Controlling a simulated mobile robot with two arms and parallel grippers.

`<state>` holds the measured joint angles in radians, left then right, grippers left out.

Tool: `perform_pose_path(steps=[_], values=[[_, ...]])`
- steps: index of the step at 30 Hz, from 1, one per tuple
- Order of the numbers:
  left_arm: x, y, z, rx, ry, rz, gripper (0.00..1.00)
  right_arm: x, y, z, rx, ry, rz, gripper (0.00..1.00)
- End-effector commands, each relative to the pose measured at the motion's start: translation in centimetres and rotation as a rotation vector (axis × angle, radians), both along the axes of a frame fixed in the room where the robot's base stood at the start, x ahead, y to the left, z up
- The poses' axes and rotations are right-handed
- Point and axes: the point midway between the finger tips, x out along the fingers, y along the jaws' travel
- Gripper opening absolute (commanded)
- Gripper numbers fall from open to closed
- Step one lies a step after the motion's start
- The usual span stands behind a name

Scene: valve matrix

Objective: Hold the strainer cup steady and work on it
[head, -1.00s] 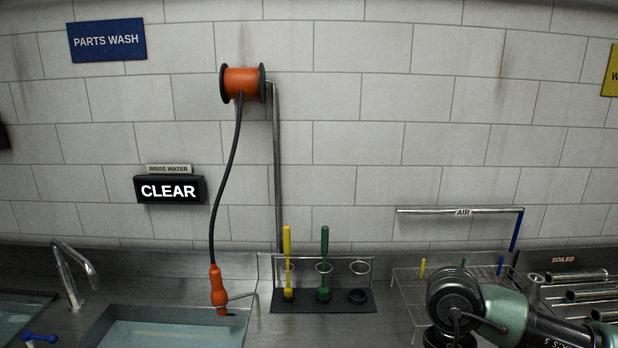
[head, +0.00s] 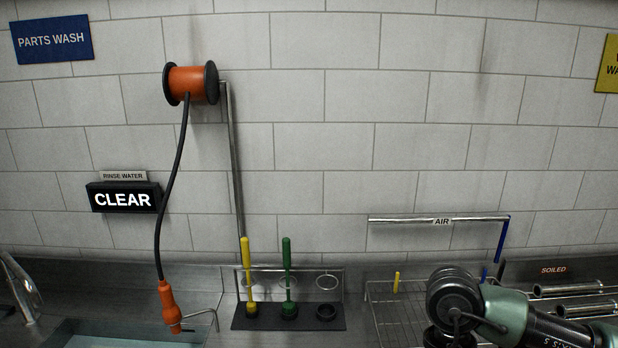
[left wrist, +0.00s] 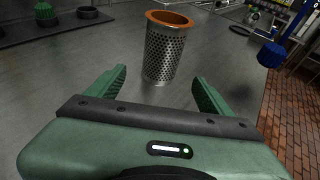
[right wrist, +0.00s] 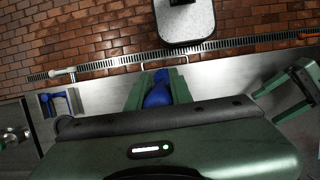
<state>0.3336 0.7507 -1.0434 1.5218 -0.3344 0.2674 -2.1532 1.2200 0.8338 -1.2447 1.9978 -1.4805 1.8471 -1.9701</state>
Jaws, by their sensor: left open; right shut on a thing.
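The strainer cup (left wrist: 165,52) is a perforated metal cylinder with an orange rim. It stands upright on the steel counter in the left wrist view. My left gripper (left wrist: 158,82) is open, its fingers pointing at the cup with one to each side; no contact shows. My right gripper (right wrist: 158,80) is shut on a blue brush (right wrist: 158,94), mostly hidden between the fingers. A blue bristle head (left wrist: 270,54), seemingly of this brush, shows right of the cup in the left wrist view. The head view shows neither the cup nor the gripper fingers.
A rack (head: 240,318) holds a yellow brush (head: 245,275) and a green brush (head: 287,272); its third place is empty. A rinse basin (head: 90,338), a wire drying rack (head: 390,305) and soiled tubes (head: 570,288) line the counter. An orange sprayer (head: 169,306) hangs by its hose.

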Motion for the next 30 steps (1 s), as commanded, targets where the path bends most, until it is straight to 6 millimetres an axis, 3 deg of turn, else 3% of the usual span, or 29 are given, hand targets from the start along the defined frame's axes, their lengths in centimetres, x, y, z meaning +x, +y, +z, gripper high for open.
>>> perform_pose_path(steps=[21,30], values=[[4.6,-6.9,-2.8,0.004,-0.007,-0.008,0.81,0.0,0.0,-3.0,0.0,0.0,0.0,0.0],[5.3,-7.8,-3.0,0.004,-0.006,-0.007,0.81,0.0,0.0,-3.4,0.0,0.0,0.0,0.0]])
